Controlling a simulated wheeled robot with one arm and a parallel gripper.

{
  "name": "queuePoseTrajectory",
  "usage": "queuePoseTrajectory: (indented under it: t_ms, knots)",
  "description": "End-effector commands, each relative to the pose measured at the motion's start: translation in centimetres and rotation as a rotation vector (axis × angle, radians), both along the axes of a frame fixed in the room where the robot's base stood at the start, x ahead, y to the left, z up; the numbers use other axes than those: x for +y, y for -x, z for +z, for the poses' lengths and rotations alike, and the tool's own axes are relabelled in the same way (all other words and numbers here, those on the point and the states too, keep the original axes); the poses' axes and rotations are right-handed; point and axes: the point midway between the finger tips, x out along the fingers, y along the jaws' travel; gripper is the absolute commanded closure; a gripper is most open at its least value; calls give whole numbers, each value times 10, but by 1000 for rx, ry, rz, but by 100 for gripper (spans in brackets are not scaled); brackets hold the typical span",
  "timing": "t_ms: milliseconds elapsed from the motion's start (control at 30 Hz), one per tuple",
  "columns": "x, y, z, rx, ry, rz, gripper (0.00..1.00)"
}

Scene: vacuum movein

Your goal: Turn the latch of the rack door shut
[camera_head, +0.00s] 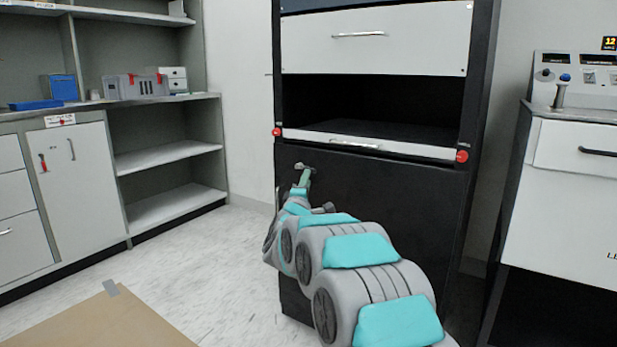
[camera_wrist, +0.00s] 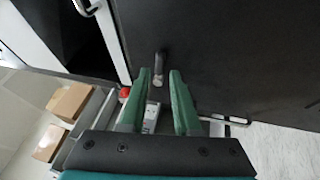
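A black rack (camera_head: 375,200) stands in the middle of the head view, with a dark panel across its lower front. A small metal latch handle (camera_head: 305,167) sticks out near that panel's upper left. My gripper (camera_head: 301,182) is at this handle. In the wrist view my gripper's green fingers (camera_wrist: 158,100) are open, one on each side of the grey handle (camera_wrist: 158,68), with a visible gap on both sides. I cannot tell which way the latch is turned, and my gripper partly hides it in the head view.
A white pull-out front (camera_head: 365,147) with red knobs (camera_head: 462,156) lies above the panel, below an open bay. A white drawer (camera_head: 378,40) is higher up. A cabinet (camera_head: 85,170) stands left, a control console (camera_head: 575,90) right. A cardboard box (camera_head: 105,322) lies front left.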

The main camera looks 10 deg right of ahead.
Motion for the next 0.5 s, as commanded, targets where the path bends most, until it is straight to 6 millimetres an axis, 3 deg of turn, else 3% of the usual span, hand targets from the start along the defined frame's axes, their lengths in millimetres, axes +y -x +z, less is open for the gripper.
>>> queuePoseTrajectory:
  t_ms: [200,500]
  knots:
    - [-8,-23,5,-1,0,-1,69]
    - [-13,-37,8,1,1,1,69]
